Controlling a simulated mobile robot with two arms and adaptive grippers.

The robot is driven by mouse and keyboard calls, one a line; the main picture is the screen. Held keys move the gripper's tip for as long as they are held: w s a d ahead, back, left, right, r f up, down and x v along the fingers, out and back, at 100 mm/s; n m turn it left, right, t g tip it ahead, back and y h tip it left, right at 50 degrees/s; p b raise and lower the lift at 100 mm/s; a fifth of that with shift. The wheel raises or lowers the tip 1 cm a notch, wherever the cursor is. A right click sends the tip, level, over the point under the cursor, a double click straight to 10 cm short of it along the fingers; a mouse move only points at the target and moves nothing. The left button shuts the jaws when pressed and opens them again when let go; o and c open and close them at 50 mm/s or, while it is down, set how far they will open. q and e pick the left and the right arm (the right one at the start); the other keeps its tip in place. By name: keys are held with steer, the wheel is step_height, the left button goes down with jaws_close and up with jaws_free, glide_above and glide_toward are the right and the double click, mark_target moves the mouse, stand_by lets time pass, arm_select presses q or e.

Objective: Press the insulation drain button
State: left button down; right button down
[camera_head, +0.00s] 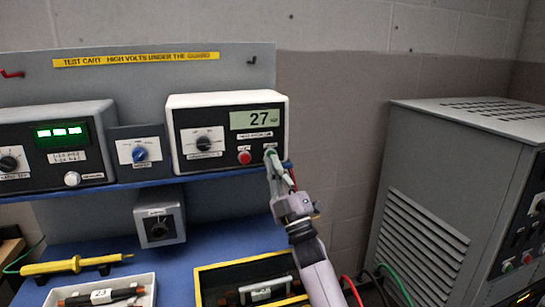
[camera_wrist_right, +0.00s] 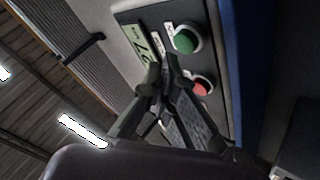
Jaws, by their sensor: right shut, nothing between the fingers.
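In the right wrist view the green button (camera_wrist_right: 185,40) and the red button (camera_wrist_right: 202,86) both show, with small labels I cannot read. My right gripper (camera_head: 272,160) is shut and empty, its tips in front of the meter's lower right corner close to the green button. In the right wrist view the gripper (camera_wrist_right: 165,68) covers part of the panel; I cannot tell whether it touches.
Another meter (camera_head: 52,150) with a green display and a small blue-knob box (camera_head: 140,153) stand to the left. A grey louvred cabinet (camera_head: 425,225) stands at right.

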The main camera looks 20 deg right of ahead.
steer(key=s+p, duration=0.3)
steer(key=s, duration=0.3)
steer(key=shift+d, duration=0.15)
stand_by(0.6)
